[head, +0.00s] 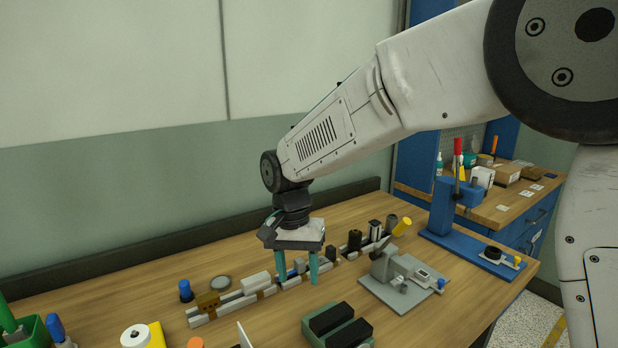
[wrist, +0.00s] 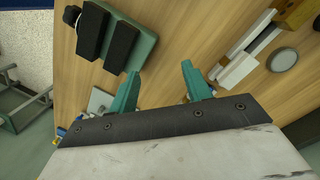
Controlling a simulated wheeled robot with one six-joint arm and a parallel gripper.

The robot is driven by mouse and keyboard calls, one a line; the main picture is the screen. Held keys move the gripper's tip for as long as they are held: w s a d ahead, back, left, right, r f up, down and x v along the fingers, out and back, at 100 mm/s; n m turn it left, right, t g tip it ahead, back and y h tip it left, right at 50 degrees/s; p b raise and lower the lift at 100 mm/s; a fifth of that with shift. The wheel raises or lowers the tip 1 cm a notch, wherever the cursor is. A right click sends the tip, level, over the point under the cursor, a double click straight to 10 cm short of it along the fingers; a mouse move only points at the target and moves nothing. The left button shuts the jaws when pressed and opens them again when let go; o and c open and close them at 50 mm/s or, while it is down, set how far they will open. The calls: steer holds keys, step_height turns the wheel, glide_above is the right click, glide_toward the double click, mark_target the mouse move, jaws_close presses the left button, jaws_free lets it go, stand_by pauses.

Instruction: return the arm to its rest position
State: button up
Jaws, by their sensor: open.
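My gripper (head: 298,272) hangs from my white arm with its teal fingers pointing down over the wooden workbench (head: 255,325). In the head view it overlaps a row of small parts on a light rail (head: 235,302); its exact height above them is hard to tell. In the wrist view the gripper (wrist: 161,78) has its two teal fingers apart, with only bare wood showing between them. It is open and empty. My arm reaches out from the right of the head view, bent downward at the wrist.
A grey fixture (head: 400,283) stands right of the gripper, and a blue press (head: 450,215) farther right. A green block with black pads (head: 338,328) lies in front. A blue-capped item (head: 186,291) and a green bin (head: 30,332) are left. The wall is behind.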

steer(key=s+d+r+n+t, duration=0.1)
steer(key=s+d+r, duration=0.3)
steer(key=s+d, duration=0.9)
steer(key=s+d+r+n+t, duration=0.1)
steer(key=s+d+r, duration=0.2)
steer(key=s+d, duration=1)
steer(key=d, duration=0.3)
steer(key=shift+r+n+t+y, duration=0.3)
steer(key=shift+r+t+y, duration=0.05)
steer(key=shift+t+y, duration=0.05)
